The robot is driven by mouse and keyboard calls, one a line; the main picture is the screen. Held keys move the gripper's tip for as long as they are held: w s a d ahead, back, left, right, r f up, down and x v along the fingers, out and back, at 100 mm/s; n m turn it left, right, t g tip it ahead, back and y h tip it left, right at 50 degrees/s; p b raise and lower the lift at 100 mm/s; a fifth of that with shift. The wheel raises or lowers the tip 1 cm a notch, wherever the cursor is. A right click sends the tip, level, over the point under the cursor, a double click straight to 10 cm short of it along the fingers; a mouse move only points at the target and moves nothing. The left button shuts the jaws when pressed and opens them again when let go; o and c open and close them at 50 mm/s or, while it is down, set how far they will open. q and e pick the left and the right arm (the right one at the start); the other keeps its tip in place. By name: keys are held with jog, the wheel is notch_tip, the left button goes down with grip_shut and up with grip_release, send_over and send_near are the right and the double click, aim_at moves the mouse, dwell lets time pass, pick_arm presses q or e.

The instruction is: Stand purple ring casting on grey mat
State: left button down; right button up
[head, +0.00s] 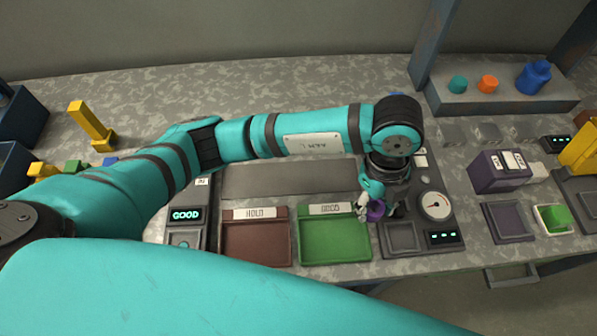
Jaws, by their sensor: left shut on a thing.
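My left arm reaches across the bench from the left. Its gripper (378,207) points down near the right edge of the green tray and is shut on the purple ring casting (376,211). The casting is small in the picture and partly hidden by the fingers; I cannot tell its exact tilt or height above the surface. A long flat grey mat (290,180) lies behind the trays, left of the gripper, with its far edge close under my arm. My right gripper is not in view.
A brown tray (257,243) and a green tray (335,239) lie in front of the mat. A gauge panel (434,206) is right of the gripper. A purple box (498,172) and green block (556,218) are farther right.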

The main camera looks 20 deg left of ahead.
pick_arm(q)
jog(key=p, duration=0.3)
send_over(317, 177)
jog(key=shift+f, duration=0.6)
jog(key=shift+w+a+f, duration=0.1)
jog(key=shift+a+f, duration=0.05)
notch_tip(317, 177, down, 3)
jog(key=shift+r+p, duration=0.1)
jog(key=shift+p, duration=0.6)
jog(key=shift+f, duration=0.25)
jog(key=shift+f, duration=0.1)
jog(key=shift+f, duration=0.15)
jog(key=c, duration=0.8)
grip_release()
